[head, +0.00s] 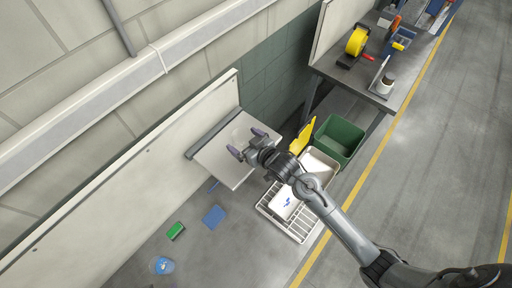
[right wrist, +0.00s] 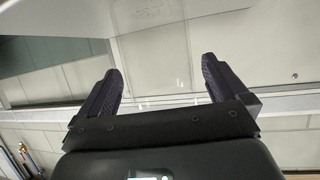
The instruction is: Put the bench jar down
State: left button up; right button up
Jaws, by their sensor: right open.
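A faint, see-through shape that looks like the clear bench jar (head: 241,133) shows on or just above the small pale bench (head: 212,157) by the wall in the head view. Its outline is too faint to tell whether it touches the bench top. My right gripper (head: 248,143) is open over that bench, with its two dark fingers spread beside the shape. In the right wrist view the open fingers (right wrist: 163,82) have a clear, faintly outlined area between them. My left gripper is not in view.
Below the bench stand a white crate (head: 268,208), a cream bin (head: 330,160) and a green bin (head: 352,134), with a yellow lid (head: 301,138). A workbench (head: 366,77) with tools is at upper right. A blue item (head: 214,216) and a green one (head: 176,231) lie on the floor.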

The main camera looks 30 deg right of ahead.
jog(key=b+v, duration=0.1)
jog(key=v, duration=0.8)
jog(key=shift+s, duration=0.35)
jog(key=shift+d+r, duration=0.1)
jog(key=shift+c, duration=0.5)
jog(key=c, duration=1.6)
grip_shut()
